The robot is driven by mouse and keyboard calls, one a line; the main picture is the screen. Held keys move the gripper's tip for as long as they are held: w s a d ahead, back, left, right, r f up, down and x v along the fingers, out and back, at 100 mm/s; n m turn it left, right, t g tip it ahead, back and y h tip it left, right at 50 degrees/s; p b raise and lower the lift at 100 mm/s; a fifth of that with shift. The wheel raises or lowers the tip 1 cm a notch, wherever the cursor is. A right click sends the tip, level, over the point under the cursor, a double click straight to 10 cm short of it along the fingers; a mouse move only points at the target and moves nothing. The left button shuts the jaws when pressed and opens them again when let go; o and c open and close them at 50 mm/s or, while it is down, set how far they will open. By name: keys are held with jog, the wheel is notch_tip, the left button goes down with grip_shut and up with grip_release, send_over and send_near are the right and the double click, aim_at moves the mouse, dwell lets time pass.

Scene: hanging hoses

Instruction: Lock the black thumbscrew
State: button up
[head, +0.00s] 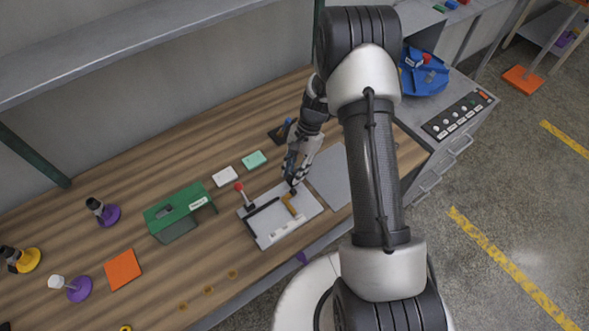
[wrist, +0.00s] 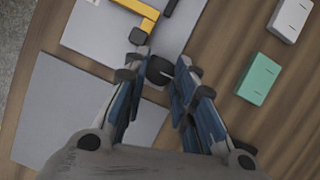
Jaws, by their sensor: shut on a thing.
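The black thumbscrew (wrist: 159,70) shows as a dark round knob between my fingertips in the wrist view, at the edge of a pale grey plate (wrist: 88,28). My gripper (wrist: 160,72) points down and is shut on it. A yellow angled bar (wrist: 150,17) lies on the plate close by, with a small dark block (wrist: 138,36) at its end. In the head view my gripper (head: 293,184) is at the plate's right rear part, beside the yellow bar (head: 289,204). My fingers hide most of the thumbscrew there, and its turn angle cannot be told.
A red-topped lever (head: 240,188) stands at the plate's left. A green bracket box (head: 180,212) is further left. White (head: 225,176) and mint (head: 254,160) blocks lie behind. A bare grey sheet (head: 332,176) lies to the right.

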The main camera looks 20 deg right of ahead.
jog(key=o, duration=1.1)
jog(key=shift+c, duration=0.2)
jog(key=v, duration=1.2)
